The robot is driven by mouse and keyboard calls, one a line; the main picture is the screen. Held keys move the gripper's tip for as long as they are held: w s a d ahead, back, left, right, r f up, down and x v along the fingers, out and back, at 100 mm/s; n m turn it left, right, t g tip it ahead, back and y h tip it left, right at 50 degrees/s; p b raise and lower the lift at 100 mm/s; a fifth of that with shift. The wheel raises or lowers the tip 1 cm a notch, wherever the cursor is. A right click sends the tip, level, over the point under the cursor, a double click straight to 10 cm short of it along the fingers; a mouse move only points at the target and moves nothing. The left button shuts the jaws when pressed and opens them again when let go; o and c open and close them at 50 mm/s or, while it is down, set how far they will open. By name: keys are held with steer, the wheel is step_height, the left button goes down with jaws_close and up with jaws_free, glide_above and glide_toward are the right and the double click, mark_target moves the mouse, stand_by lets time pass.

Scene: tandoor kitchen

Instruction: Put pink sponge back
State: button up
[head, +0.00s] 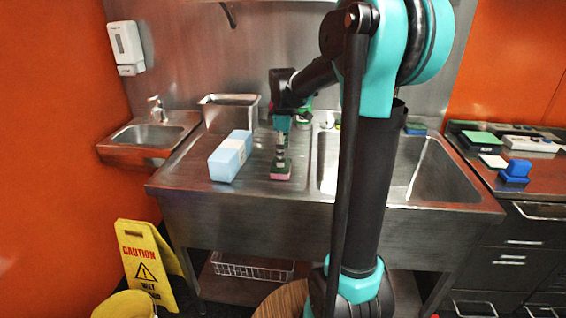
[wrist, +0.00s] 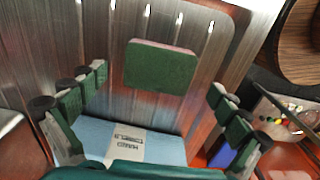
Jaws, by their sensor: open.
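The pink sponge (head: 280,177) lies on the ridged steel drainboard, to the right of a light blue pack. Its green scouring face is up; in the wrist view the sponge (wrist: 161,68) shows mostly green with a thin pink edge. My gripper (head: 281,160) points down over the sponge in the head view. In the wrist view my gripper (wrist: 157,84) has its fingers spread wide, with nothing between them. The sponge appears beyond the fingertips, apart from them. In the head view the gripper partly hides the sponge, and any contact cannot be told there.
The light blue pack (head: 230,157) with a white band stands close left of my gripper. A steel bin (head: 229,110) stands behind it. The sink basin (head: 405,170) opens to the right. A side counter (head: 535,185) holds a blue item (head: 514,173) and a green-topped item (head: 479,140).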

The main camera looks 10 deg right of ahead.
step_height(320, 180, up, 8)
steer(key=shift+r, duration=0.25)
